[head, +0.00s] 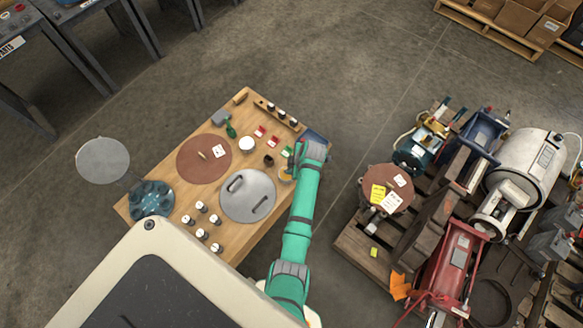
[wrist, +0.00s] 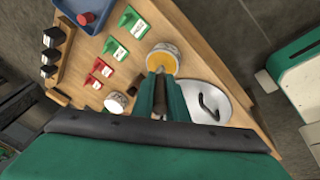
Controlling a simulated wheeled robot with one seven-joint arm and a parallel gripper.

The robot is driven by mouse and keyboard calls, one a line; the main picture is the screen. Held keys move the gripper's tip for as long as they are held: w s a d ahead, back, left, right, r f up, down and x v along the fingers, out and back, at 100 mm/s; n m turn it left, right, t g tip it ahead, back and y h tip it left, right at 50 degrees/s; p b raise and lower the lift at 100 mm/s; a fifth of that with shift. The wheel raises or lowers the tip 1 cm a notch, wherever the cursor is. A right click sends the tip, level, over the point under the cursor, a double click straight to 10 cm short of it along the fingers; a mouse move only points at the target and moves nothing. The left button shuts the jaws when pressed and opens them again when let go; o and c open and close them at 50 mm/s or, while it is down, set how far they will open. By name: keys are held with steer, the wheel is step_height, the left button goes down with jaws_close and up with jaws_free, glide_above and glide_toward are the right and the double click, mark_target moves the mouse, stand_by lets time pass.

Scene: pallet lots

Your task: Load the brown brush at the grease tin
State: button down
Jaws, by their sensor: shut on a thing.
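My gripper (wrist: 160,82) is shut on a narrow brown thing, which I take to be the brown brush (wrist: 159,97); little of it shows between the fingers. The grease tin (wrist: 163,58), a round pale tin with yellow-orange grease inside, is just beyond the fingertips in the wrist view. The fingers overlap its near rim there; I cannot tell whether the brush touches the grease. In the head view the tin (head: 286,174) shows partly beside my green arm, at the table's right edge. My gripper and the brush are hidden there.
The wooden table (head: 232,240) holds a silver lid with handles (head: 262,186), a red-brown disc (head: 190,162), a white tin (head: 247,144), red cards (head: 260,131), green cards (wrist: 113,48) and a blue tray (wrist: 72,17). A loaded pallet (head: 365,262) stands to the right.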

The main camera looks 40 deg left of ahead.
steer(key=shift+d+f, duration=0.1)
steer(key=shift+f, duration=0.25)
stand_by(1.1)
steer(key=shift+w+r, duration=0.15)
steer(key=shift+r, duration=3.4)
